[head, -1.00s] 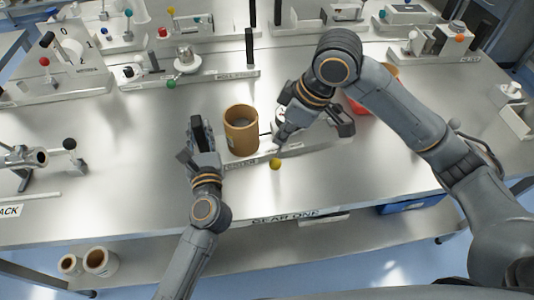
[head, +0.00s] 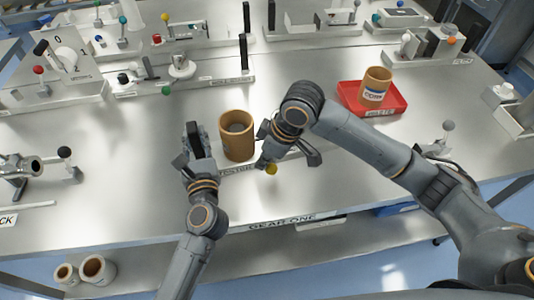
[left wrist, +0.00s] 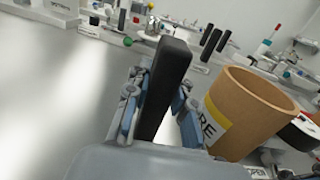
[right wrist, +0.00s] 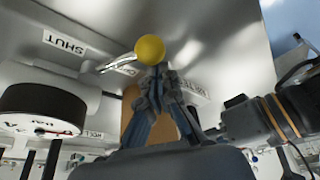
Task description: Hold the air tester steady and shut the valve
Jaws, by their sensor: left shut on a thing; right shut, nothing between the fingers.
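The air tester (head: 235,169) lies on the bench as a narrow labelled base. A black upright post (left wrist: 172,75) stands at its left end, and my left gripper (head: 195,150) is shut on it. A tan core (head: 238,138) with a yellow-and-white label stands beside the post. The valve lever (right wrist: 118,64) ends in a yellow knob (right wrist: 150,49), also seen in the head view (head: 271,169). A SHUT label (right wrist: 64,42) and a round gauge (right wrist: 40,112) are near it. My right gripper (right wrist: 158,76) is shut and empty, fingertips right at the knob; contact cannot be told.
A red tray (head: 392,106) holding another core (head: 376,84) stands to the right. Other fixtures line the back, including one with a green knob (head: 166,90). A clamp-like device (head: 40,168) is at left. The bench front is mostly clear.

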